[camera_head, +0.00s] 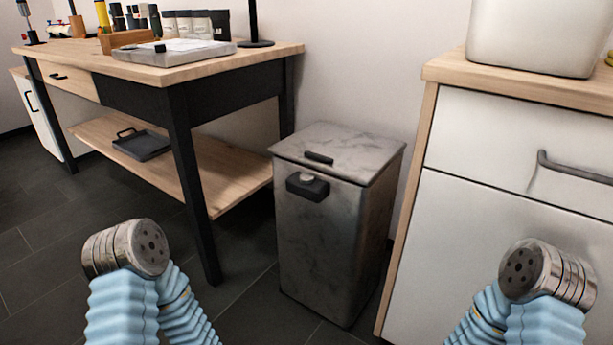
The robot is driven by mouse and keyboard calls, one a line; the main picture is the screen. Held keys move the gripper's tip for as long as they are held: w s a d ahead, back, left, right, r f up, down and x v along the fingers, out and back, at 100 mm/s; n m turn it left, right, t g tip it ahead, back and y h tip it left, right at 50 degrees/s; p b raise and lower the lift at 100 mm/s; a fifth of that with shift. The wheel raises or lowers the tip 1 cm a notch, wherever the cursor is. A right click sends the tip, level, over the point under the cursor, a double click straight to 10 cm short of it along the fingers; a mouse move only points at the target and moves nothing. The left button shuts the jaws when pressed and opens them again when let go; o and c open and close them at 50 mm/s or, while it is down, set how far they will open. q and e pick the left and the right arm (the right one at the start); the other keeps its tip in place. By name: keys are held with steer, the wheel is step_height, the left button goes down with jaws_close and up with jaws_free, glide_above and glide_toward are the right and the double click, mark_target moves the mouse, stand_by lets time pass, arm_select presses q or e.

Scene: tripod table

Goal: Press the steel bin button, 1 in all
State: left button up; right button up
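The steel bin (325,240) stands on the floor in the middle, between a wooden workbench and a white cabinet. Its lid (340,146) lies flat on top and looks shut, with a dark handle (318,157) on it. On the upper front of the bin is a black housing (312,189) with a small silver button (307,177) on top. Nothing touches the button. Parts of both my arms show at the bottom, one left and one right, apart from the bin. No gripper fingers show on either side.
The workbench (250,58) at the left carries jars and a tray on top. Its lower shelf (225,178) holds a dark tray (142,144). The white cabinet (500,140) at the right has a bar handle (575,168). Dark floor (245,300) in front of the bin is clear.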

arm_select(q)
jaws_close()
stand_by(1.5)
